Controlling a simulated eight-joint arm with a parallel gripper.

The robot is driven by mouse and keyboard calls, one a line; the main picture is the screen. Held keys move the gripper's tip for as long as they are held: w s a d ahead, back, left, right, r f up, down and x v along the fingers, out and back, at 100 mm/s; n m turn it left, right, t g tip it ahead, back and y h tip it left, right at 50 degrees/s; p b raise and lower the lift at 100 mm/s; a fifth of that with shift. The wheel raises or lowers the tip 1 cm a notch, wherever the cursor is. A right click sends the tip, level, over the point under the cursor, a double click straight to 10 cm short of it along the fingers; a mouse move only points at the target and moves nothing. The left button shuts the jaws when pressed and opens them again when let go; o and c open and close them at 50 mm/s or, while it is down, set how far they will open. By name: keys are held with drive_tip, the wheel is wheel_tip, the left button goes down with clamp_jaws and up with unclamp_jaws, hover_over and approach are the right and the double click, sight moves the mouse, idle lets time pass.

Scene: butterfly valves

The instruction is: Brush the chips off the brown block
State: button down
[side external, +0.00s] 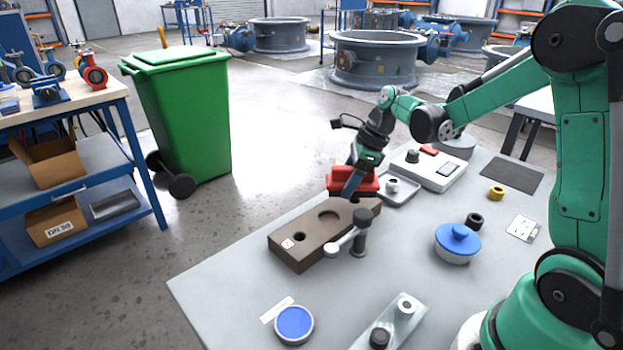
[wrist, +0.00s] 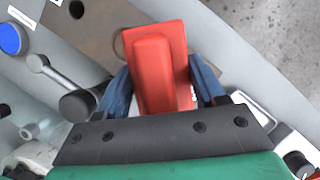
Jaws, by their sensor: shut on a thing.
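The brown block (side external: 299,247) lies on the grey table, with a round recess and a smaller hole in its top and a small white mark near its front end. In the wrist view the brown block (wrist: 92,28) shows at the top, partly hidden. My gripper (side external: 354,184) is shut on a red brush (side external: 338,179), over the far end of the block. In the wrist view the blue fingers of my gripper (wrist: 163,78) clasp the red brush (wrist: 156,45) from both sides. The brush's underside is hidden, so I cannot tell if it touches the block. No chips can be made out.
A dark post with a light lever (side external: 360,236) stands right beside the block. A grey tray (side external: 402,194) lies behind it. A blue-lidded pot (side external: 458,243) stands to the right, a blue round dish (side external: 294,323) in front. A green bin (side external: 185,110) stands on the floor.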

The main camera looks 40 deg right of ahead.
drive_tip(key=shift+r, duration=2.65)
